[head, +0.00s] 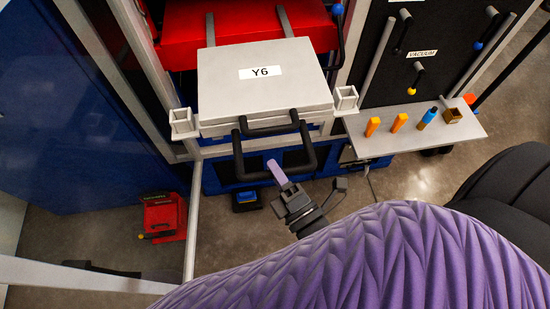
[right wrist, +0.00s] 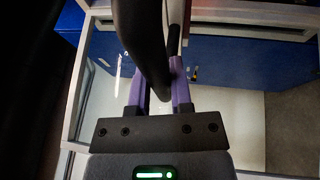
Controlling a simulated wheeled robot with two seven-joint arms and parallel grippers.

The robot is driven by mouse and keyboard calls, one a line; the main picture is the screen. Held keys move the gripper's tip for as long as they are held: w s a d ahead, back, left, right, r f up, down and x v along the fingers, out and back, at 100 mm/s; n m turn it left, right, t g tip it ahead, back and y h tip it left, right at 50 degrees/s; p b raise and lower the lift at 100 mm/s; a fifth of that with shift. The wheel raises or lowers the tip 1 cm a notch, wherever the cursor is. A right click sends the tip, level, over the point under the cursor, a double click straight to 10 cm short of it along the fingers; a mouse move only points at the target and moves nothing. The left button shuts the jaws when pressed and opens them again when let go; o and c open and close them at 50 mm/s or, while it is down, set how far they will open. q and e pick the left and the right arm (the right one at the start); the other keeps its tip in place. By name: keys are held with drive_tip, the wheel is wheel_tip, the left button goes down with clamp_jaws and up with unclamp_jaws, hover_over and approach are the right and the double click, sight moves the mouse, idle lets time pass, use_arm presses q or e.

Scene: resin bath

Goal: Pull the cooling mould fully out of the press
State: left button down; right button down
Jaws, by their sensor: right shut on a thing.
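The mould is a flat light-grey block labelled Y6 (head: 228,90), in the upper middle of the head view. Its rear edge is at the red press (head: 183,38), so I cannot tell how far it still sits inside. Black U-shaped handles (head: 310,152) stick out at its front. My right gripper (head: 279,172), with purple fingers, is at the front bar of the larger handle. In the right wrist view, a black bar (right wrist: 148,55) passes between the purple fingers, and the gripper is shut on it. My left gripper is not in view.
White square brackets (head: 345,98) flank the mould's front. A grey shelf (head: 415,145) at right holds several small orange and blue items. A blue wall (head: 70,130) stands at left. A red device (head: 164,217) sits on the floor at lower left.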

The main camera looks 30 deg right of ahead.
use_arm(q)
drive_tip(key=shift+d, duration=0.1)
use_arm(e)
drive_tip(key=c, duration=0.7)
unclamp_jaws()
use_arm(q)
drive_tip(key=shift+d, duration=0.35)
use_arm(e)
drive_tip(key=shift+o, duration=0.8)
drive_tip(key=shift+s, duration=0.1)
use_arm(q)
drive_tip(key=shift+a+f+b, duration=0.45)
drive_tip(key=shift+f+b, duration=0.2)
use_arm(e)
drive_tip(key=v, duration=0.9)
drive_tip(key=shift+s, duration=0.4)
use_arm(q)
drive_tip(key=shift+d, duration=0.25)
use_arm(e)
drive_tip(key=shift+f, duration=0.15)
